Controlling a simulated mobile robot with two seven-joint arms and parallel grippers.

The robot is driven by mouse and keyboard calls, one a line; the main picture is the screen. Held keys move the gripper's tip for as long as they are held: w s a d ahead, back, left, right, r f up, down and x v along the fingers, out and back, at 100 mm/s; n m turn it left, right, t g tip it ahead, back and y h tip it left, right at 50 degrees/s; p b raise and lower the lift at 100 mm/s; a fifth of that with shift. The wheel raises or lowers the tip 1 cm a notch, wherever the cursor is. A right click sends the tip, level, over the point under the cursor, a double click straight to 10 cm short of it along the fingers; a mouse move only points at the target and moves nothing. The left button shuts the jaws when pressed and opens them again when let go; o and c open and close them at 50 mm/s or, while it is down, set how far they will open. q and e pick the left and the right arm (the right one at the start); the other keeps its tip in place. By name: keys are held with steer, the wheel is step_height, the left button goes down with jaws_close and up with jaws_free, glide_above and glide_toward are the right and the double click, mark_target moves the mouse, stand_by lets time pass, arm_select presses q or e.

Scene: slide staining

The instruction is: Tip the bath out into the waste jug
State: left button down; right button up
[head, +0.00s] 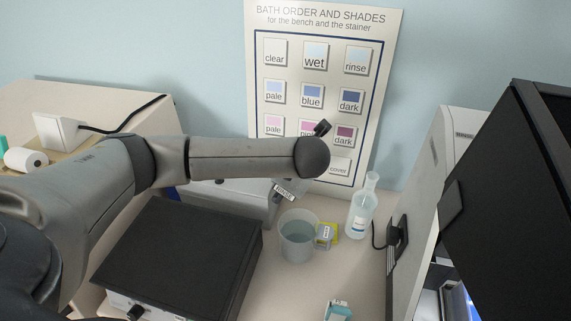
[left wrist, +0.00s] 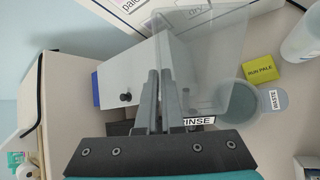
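The waste jug (head: 297,240) is a clear round vessel with a greyish liquid in it, standing on the bench in the head view. In the left wrist view the jug (left wrist: 238,112) is at the right, with a WASTE tag beside it. The bath (left wrist: 205,45) is a see-through box with a RINSE label, seen in front of part of the jug. My left gripper (left wrist: 158,75) has its fingers close together on the bath's edge. In the head view my arm hides the gripper and most of the bath; its label shows above the jug. My right gripper is not in view.
A yellow RUN PALE block (left wrist: 260,70) lies beside the jug. A clear bottle (head: 361,210) stands right of it. A dark-topped box (head: 180,255) is left of the jug and a grey unit (head: 225,197) behind. A large black screen (head: 520,200) is at right.

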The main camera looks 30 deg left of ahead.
arm_select(q)
steer(key=shift+w+a+g+h, duration=0.15)
steer(key=shift+w+g+h, duration=0.05)
steer(key=shift+g+h, duration=0.1)
steer(key=shift+w+a+f+g, duration=0.1)
steer(key=shift+a+f+g, duration=0.1)
steer(key=shift+f+g, duration=0.1)
steer(key=shift+w+a+f+g+h, duration=0.2)
steer(key=shift+f+g+h, duration=0.25)
steer(key=shift+g+h, duration=0.15)
steer(key=shift+w+a+f+g+h, duration=0.15)
steer(key=shift+w+f+g+h, duration=0.05)
steer(key=shift+f+g+h, duration=0.4)
steer(key=shift+w+a+f+g+h, duration=0.2)
steer(key=shift+f+g+h, duration=0.2)
steer(key=shift+h, duration=0.3)
steer(key=shift+f, duration=0.1)
steer(key=shift+f+g+h+b, duration=0.4)
steer(key=shift+f+b, duration=0.1)
steer(key=shift+f, duration=0.1)
steer(key=shift+w+f+g+h+b, duration=0.1)
steer(key=shift+f+g+h+b, duration=0.25)
steer(key=shift+f+b, duration=0.35)
steer(key=shift+f+g+h+b, duration=0.1)
steer(key=shift+g+h+b, duration=0.2)
steer(key=shift+b, duration=0.45)
